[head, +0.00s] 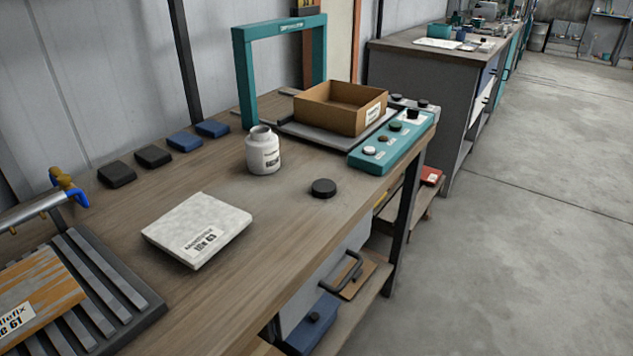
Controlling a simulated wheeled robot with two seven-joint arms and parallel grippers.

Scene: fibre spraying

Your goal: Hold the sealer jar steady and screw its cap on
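The white sealer jar (263,154) stands upright and uncapped on the wooden workbench, its label facing forward. A round black cap (324,188) lies flat on the bench to the right of the jar and nearer the front edge, apart from it. Neither of my grippers shows in the head view.
A teal frame (243,80) and a cardboard box (342,108) on a plate stand behind the jar, beside a teal button panel (392,142). A pale labelled slab (198,230) lies front left. Black and blue blocks (185,141) line the back. A slatted rack (110,285) is at left.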

